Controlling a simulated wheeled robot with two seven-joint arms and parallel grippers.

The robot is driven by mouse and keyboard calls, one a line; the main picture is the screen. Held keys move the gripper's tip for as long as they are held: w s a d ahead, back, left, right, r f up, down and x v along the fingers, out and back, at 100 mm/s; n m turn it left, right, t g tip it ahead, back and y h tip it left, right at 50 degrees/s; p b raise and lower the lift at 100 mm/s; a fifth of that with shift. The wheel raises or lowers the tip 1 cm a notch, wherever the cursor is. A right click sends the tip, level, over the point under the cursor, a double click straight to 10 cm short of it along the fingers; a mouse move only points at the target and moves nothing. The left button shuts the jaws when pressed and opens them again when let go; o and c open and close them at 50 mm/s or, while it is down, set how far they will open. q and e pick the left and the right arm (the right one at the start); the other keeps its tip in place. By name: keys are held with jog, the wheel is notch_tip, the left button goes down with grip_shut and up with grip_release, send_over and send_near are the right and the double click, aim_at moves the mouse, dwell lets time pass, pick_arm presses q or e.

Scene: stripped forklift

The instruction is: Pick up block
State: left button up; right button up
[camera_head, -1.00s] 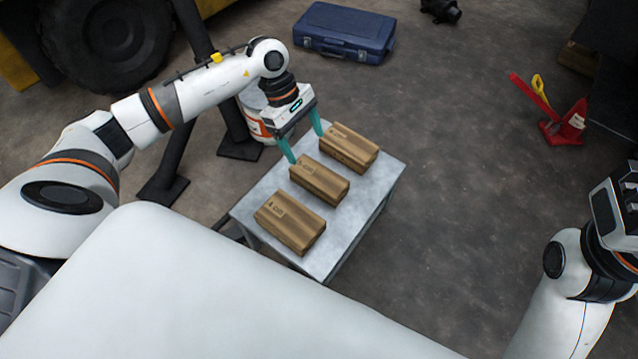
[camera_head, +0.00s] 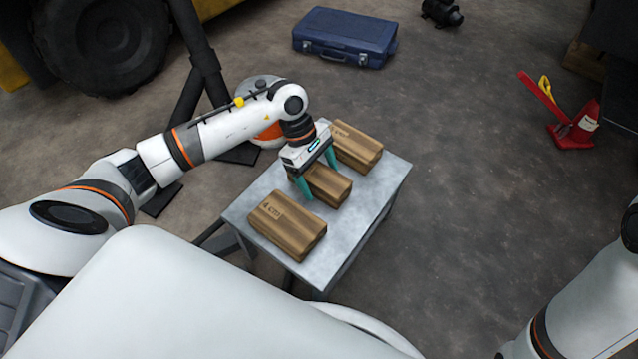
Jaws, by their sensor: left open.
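Three brown wooden blocks lie in a row on a small grey metal table (camera_head: 348,235). The near block (camera_head: 287,224) has dark lettering on its top. The middle block (camera_head: 329,188) is partly hidden by my left gripper (camera_head: 318,178). The far block (camera_head: 357,147) lies just behind that gripper. My left gripper is open, with its teal fingers pointing down. One finger is at the near side of the middle block and the other at its far side; I cannot tell whether they touch it. Only part of my right arm shows at the right edge; its gripper is out of view.
A blue toolbox (camera_head: 345,37) lies on the floor behind the table. A red jack-like tool (camera_head: 572,124) stands at the right. The floor right of the table is clear.

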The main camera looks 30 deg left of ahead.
pick_arm(q)
jog(key=shift+c, duration=0.2)
jog(key=c, duration=1.2)
jog(key=shift+o, duration=0.2)
